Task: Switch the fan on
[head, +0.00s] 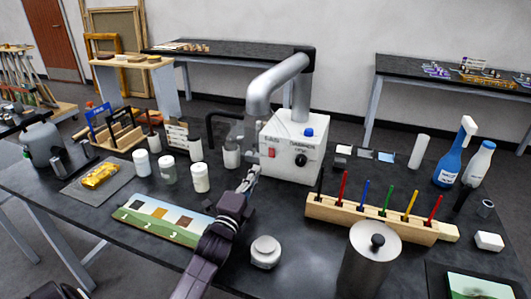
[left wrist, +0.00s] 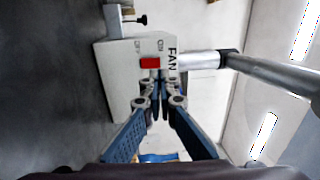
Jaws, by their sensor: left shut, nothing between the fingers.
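The fan unit is a white box (head: 284,139) with a thick grey pipe (head: 276,82) bending out of its top. In the left wrist view the box (left wrist: 118,72) appears turned sideways, with the red switch (left wrist: 150,62) by "ON" and "OFF" marks and the word "FAN". I cannot tell which way the rocker is tipped. My left gripper (head: 255,171) is shut and empty, its tips close below the switch; contact is unclear. The tips (left wrist: 158,90) also show in the left wrist view. My right gripper is not in view.
A black knob (head: 301,160) and a blue button (head: 309,132) are on the same box. White jars (head: 200,178) stand left of my gripper. A rack of coloured sticks (head: 375,218) and a steel canister (head: 370,262) stand to the right. A picture board (head: 160,222) lies front left.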

